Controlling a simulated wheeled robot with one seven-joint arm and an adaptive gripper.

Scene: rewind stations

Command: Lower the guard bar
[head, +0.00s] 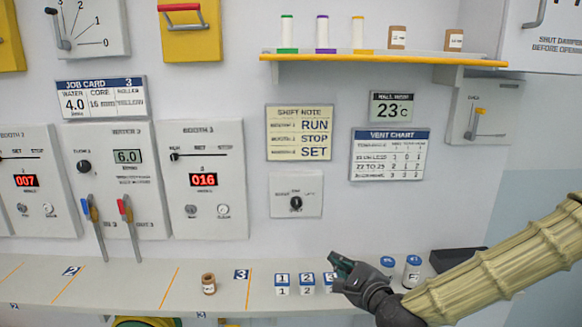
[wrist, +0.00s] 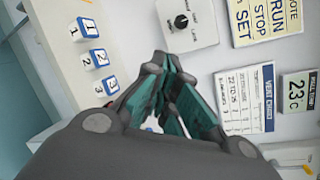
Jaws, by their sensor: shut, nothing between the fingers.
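A red bar (head: 181,7) sits across the top of a yellow panel (head: 190,43) at the top left of the head view; it looks like the guard bar. The top of the panel is cut off by the picture edge. My gripper (head: 343,264) is at the lower right, far from that panel, above the counter near the numbered blocks. In the wrist view my gripper (wrist: 165,70) has its teal fingers together with nothing held. The red bar is not in the wrist view.
Numbered blocks (head: 307,283) and blue-capped jars (head: 411,271) stand on the counter near my gripper. A brown spool (head: 208,283) stands further left. A shelf (head: 385,60) with spools juts from the wall. A knob plate (wrist: 187,23) is ahead of my fingers.

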